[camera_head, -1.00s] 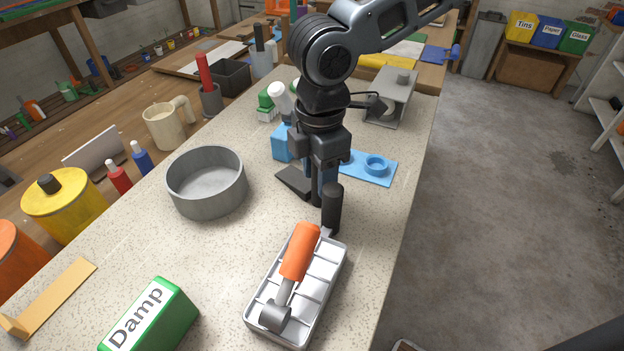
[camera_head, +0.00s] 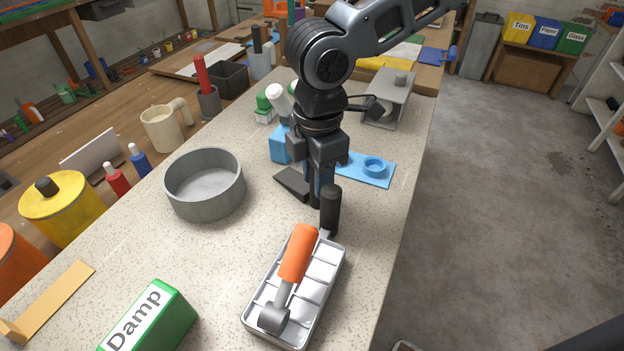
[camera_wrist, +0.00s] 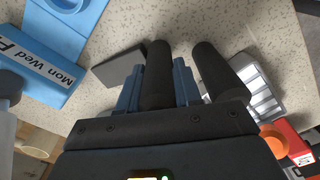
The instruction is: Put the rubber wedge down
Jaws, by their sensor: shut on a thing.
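The rubber wedge (camera_head: 292,183) is a dark grey, slanted piece at my gripper's left side, just above or on the speckled worktop. I cannot tell whether it touches the surface. In the wrist view its flat dark part (camera_wrist: 118,68) sticks out left of the fingers. The fingers also show in the wrist view (camera_wrist: 157,88). Part of the wedge is hidden by the fingers.
A black upright handle (camera_head: 330,210) stands close right of the fingers, by a white compartment tray (camera_head: 335,262) bearing an orange-handled tool (camera_head: 298,255). A round grey pan (camera_head: 205,185) is left; a blue holder (camera_head: 372,168) lies behind. Worktop between pan and tray is clear.

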